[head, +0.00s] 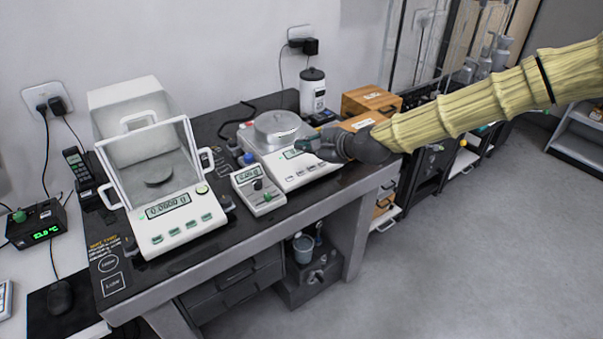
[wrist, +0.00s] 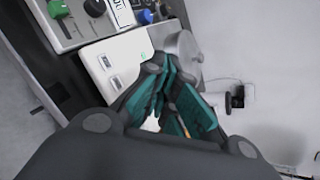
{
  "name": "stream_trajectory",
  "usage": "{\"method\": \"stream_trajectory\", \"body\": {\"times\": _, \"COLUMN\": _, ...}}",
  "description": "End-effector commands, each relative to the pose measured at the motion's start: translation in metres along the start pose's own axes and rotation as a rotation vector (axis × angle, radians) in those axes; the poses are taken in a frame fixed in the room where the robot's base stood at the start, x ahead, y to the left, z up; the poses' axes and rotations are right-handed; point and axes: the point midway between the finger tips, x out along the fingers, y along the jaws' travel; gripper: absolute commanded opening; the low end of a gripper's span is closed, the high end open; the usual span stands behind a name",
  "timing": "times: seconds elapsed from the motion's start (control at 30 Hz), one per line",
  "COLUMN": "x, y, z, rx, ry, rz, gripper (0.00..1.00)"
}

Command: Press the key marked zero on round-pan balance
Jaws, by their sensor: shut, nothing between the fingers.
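The round-pan balance (head: 290,176) stands on the dark weighing table, with a round metal pan (head: 277,128) on top and a display and keys on its sloped front. In the wrist view its white front (wrist: 122,47) shows two small pale keys (wrist: 105,62), and part of the pan (wrist: 184,46) is behind the fingers. I cannot read the key labels. My gripper (head: 304,146) is over the balance's front, beside its display, and hides part of it. In the wrist view my gripper (wrist: 158,66) is shut and empty, tips over the front panel; contact cannot be told.
A draft-shield balance (head: 178,222) stands on the left. A small handheld-like meter (head: 258,190) with a dark knob sits between the balances. A white jar (head: 312,90) and wooden boxes (head: 371,100) stand behind and right. The floor in front is clear.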

Motion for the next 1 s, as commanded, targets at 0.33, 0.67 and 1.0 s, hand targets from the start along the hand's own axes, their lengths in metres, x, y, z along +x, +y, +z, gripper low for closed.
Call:
{"method": "stream_trajectory", "body": {"times": 0.33, "x": 0.023, "y": 0.018, "z": -0.018, "rx": -0.001, "ry": 0.001, "rz": 0.001, "gripper": 0.00}}
{"method": "stream_trajectory", "body": {"times": 0.67, "x": 0.048, "y": 0.036, "z": -0.036, "rx": 0.001, "ry": 0.000, "rz": 0.000, "gripper": 0.00}}
{"method": "stream_trajectory", "body": {"times": 1.0, "x": 0.059, "y": 0.043, "z": -0.043, "rx": -0.001, "ry": 0.000, "rz": 0.000, "gripper": 0.00}}
